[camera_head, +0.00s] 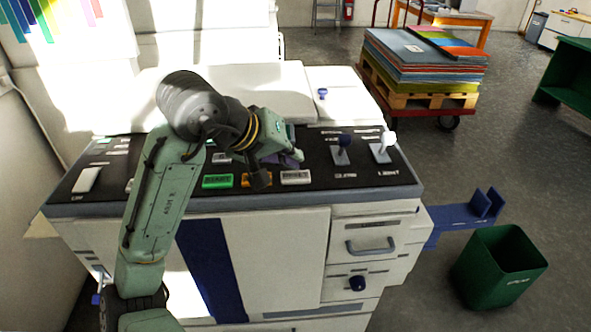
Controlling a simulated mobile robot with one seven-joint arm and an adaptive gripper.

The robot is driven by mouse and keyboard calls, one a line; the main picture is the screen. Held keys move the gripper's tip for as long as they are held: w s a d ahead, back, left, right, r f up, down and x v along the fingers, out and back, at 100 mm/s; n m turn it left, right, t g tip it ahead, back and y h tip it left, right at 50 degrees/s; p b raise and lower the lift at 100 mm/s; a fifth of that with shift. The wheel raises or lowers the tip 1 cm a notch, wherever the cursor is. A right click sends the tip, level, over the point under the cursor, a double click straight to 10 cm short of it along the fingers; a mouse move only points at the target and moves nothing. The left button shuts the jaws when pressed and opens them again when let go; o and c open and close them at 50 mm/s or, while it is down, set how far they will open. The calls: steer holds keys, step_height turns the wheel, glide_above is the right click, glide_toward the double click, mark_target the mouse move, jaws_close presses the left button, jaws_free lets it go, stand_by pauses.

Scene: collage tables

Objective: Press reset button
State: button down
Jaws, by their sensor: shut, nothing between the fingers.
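The control panel (325,173) is the black sloping top strip of a large white machine. A row of buttons sits on it: a green button (217,181), an orange button (246,180) and a pale grey button (296,177). Their lettering is too small to read surely, so I cannot tell for certain which is the reset button. My gripper (268,170) is shut and empty, low over the panel. A dark finger covers part of the orange button. Whether it touches the button cannot be told. Another small pale button (221,158) lies behind the green one.
Two levers, one dark blue (342,148) and one white (382,147), stand at the panel's right. A white switch (87,179) is at its left. A green bin (500,266) stands on the floor at right. A cart (415,105) carries stacked boards behind.

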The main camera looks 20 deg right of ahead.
mark_target(292, 174)
step_height(292, 174, up, 5)
steer(key=p, duration=0.4)
stand_by(0.3)
stand_by(0.6)
